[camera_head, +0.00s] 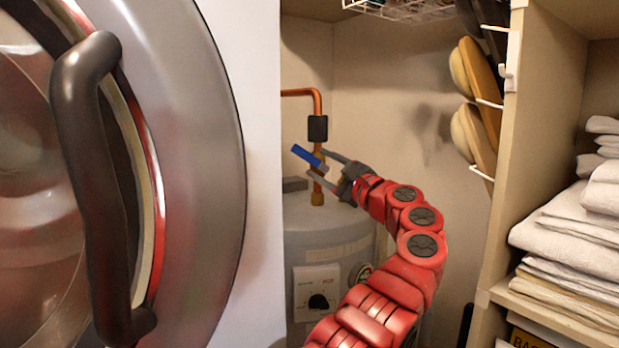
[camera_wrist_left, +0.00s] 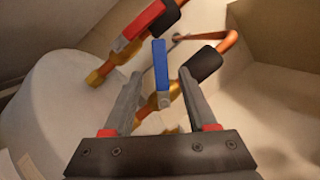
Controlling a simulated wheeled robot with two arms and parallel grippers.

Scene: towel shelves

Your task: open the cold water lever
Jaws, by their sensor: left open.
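The blue cold water lever (camera_head: 304,154) sits on a copper pipe above the water heater and tilts up to the left in the head view. In the left wrist view, the blue lever (camera_wrist_left: 160,65) stands roughly upright between the finger tips. My left gripper (camera_head: 318,164) is open, with one finger on each side of the lever and valve. The same left gripper (camera_wrist_left: 160,78) shows gaps beside the lever in the wrist view. The brass valve body (camera_wrist_left: 158,100) is partly hidden by the lever. My right gripper is out of view.
A red lever (camera_wrist_left: 140,26) on a second pipe is close by on the left in the wrist view. The grey water heater (camera_head: 325,235) stands below. A round door with a dark handle (camera_head: 80,150) fills the left. Towel shelves (camera_head: 540,130) stand at right.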

